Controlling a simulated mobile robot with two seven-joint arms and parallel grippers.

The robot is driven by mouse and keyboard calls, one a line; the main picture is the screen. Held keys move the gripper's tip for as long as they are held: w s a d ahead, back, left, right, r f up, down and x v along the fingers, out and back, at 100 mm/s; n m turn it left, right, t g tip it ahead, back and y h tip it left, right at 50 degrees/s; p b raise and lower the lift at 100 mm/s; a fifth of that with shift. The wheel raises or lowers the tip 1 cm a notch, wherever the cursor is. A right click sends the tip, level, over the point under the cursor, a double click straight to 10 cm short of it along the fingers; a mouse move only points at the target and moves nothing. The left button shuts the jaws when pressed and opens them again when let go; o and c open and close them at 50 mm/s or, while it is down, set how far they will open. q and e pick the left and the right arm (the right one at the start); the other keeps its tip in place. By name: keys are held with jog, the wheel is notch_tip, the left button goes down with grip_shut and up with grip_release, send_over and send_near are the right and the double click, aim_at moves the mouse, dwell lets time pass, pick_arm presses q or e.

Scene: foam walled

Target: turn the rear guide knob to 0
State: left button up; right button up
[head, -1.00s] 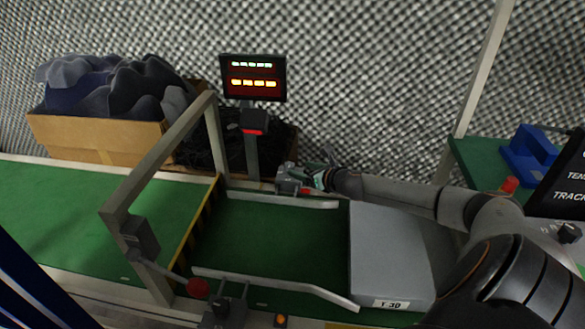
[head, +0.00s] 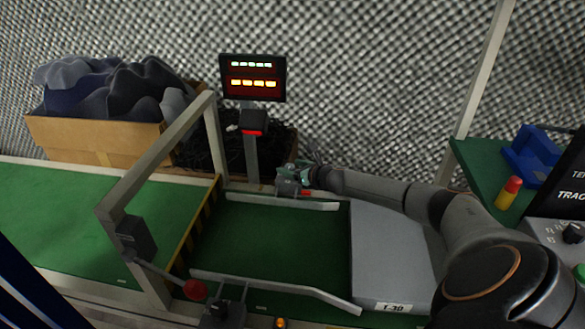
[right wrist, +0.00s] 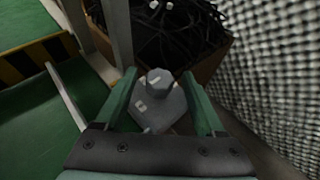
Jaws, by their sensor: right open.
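The rear guide knob (right wrist: 158,84) is a grey faceted knob on a grey block with small pale marks, which I cannot read. In the head view its block (head: 287,188) sits at the far side of the green belt, by the rear guide rail (head: 285,201), with a red tip at its right. My right gripper (head: 302,172) is at the block, partly hidden by its own wrist. In the right wrist view my right gripper (right wrist: 160,77) is open, one green finger on each side of the knob, with visible gaps. My left gripper is out of view.
A metal frame (head: 160,150) spans the belt at left. A display post (head: 251,155) stands just behind the knob. A box of dark cables (right wrist: 190,35) lies beyond. A grey plate marked T-30 (head: 390,255) covers the belt at right. The front guide rail (head: 280,285) runs nearer me.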

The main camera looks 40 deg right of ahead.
jog(key=shift+c, duration=0.3)
grip_shut()
jog(key=shift+a, duration=0.1)
